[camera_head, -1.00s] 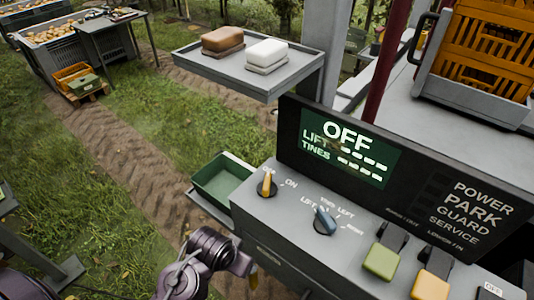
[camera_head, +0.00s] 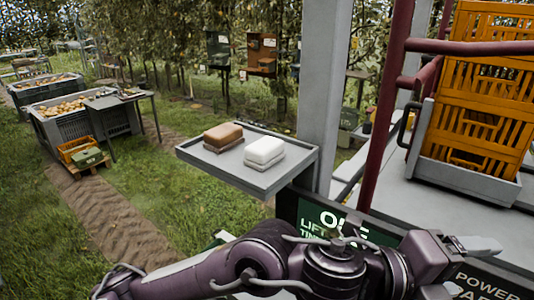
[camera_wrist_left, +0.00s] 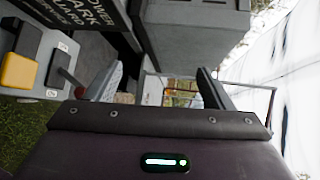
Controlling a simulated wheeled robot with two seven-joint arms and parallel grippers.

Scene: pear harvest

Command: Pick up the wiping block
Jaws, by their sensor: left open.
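Two blocks rest side by side on a grey tray shelf (camera_head: 262,184) in the head view: a brown block (camera_head: 223,134) on the left and a white block (camera_head: 264,149) on the right. I cannot tell which one is the wiping block. My left gripper (camera_head: 470,268) is open at the lower right of the head view, over the control panel, well to the right of both blocks. The left wrist view shows its two fingers (camera_wrist_left: 160,78) spread apart with nothing between them; neither block shows there. My right gripper is out of view.
A grey post (camera_head: 324,90) stands just behind the shelf's right side. A dark red rail (camera_head: 385,100) and an orange crate (camera_head: 485,95) stand farther right. My left arm covers much of the control panel (camera_head: 300,212). Free air lies above the shelf.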

